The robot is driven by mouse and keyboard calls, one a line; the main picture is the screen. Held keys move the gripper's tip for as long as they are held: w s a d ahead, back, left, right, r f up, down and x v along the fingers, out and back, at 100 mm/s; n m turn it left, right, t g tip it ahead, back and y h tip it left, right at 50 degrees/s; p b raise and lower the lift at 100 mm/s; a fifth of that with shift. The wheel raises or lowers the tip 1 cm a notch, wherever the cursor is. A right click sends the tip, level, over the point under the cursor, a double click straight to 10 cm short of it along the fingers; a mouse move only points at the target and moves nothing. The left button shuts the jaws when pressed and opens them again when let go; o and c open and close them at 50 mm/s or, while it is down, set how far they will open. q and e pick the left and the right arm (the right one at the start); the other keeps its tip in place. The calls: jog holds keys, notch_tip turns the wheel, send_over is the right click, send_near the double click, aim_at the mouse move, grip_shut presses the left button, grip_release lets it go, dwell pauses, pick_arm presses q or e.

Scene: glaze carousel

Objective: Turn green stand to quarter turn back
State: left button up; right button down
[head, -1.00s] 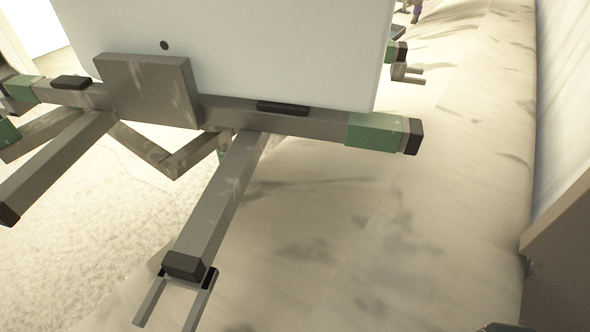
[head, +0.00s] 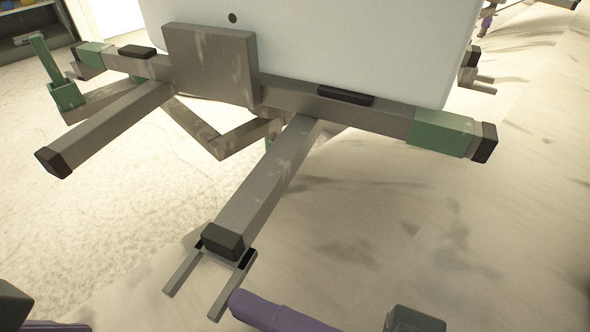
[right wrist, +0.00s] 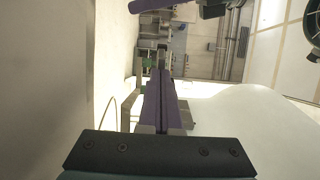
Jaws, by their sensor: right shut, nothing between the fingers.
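A grey-beamed frame with green sleeves stands in front of me in the head view. One green sleeve (head: 443,132) is on its right end, and a green bracket with an upright post (head: 64,94) is at its far left. I cannot tell which of these belongs to the green stand. My right gripper (head: 236,302) shows purple at the bottom of the head view, below the frame's two-pronged fork, apparently apart from it. In the right wrist view its purple fingers (right wrist: 161,95) are shut and empty. At the bottom left, a dark and purple part (head: 55,326) looks like my left gripper, mostly cut off.
A large white panel (head: 315,45) rises behind the beam. The two-pronged fork (head: 210,280) sticks out towards me. Bare pale floor (head: 100,220) is at the left, and a pale shadowed surface (head: 400,220) is at the right.

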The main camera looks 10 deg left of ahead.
jog(key=shift+a, duration=0.1)
